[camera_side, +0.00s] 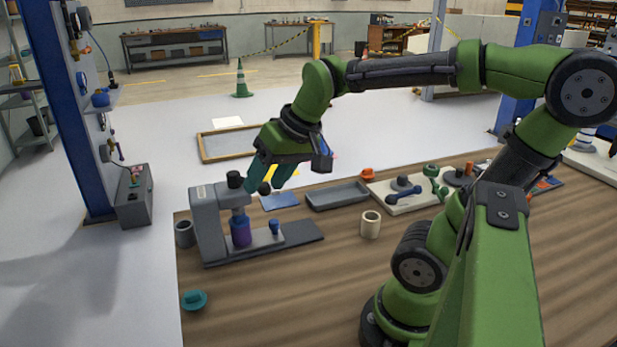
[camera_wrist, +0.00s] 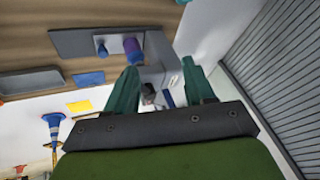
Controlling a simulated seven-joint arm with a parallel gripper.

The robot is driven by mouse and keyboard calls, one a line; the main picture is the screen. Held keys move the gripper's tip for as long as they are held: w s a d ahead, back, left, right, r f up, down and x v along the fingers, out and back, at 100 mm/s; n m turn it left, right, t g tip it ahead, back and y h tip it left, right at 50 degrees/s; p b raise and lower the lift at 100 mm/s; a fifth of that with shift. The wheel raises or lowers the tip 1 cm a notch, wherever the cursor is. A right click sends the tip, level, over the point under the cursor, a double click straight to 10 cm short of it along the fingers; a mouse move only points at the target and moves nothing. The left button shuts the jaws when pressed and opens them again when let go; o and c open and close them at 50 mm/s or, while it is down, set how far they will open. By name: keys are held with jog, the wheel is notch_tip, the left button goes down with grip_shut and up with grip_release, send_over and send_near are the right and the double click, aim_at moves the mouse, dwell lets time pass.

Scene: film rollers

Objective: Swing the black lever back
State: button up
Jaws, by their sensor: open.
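A grey press-like device (camera_side: 208,228) stands at the left end of the wooden table, with a purple roller (camera_side: 241,232) under its head. A black round knob (camera_side: 234,179) tops the head. A dark ball (camera_side: 264,188), perhaps the lever's end, shows beside my green fingers; the lever's shaft is not clear. My gripper (camera_side: 266,182) is open, pointing down near the device's top, just right of the black knob. In the wrist view, a dark part (camera_wrist: 148,92) lies between my gripper's spread fingers (camera_wrist: 160,68); contact cannot be told. The purple roller (camera_wrist: 132,48) is beyond them.
A blue peg (camera_side: 275,227) stands on the device's dark base plate (camera_side: 300,233). A cream cylinder (camera_side: 370,225), a grey tray (camera_side: 337,195) and a blue pad (camera_side: 280,200) lie to the right. A teal piece (camera_side: 194,300) lies in front. The table's middle front is clear.

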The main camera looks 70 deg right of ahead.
jog(key=w+d+r+g, duration=0.1)
jog(key=w+d+r, duration=0.1)
jog(key=d, duration=0.1)
jog(key=w+d+r+n+g, duration=0.1)
jog(key=w+d+g, duration=0.1)
jog(key=d, duration=0.2)
jog(key=w+d+r+n+g, duration=0.1)
jog(key=w+d+r, duration=0.1)
jog(key=d, duration=0.2)
jog(key=shift+r+g, duration=0.3)
jog(key=shift+r, duration=0.05)
notch_tip(320, 180, up, 4)
jog(key=r+n+g+y, duration=0.1)
jog(key=n, duration=0.2)
jog(key=a+f, duration=0.1)
jog(key=f, duration=0.4)
jog(key=a+f, duration=0.1)
jog(key=f, duration=0.5)
jog(key=a+f, duration=0.1)
jog(key=f, duration=0.4)
jog(key=shift+s+a+f, duration=0.25)
jog(key=shift+f, duration=0.15)
grip_shut()
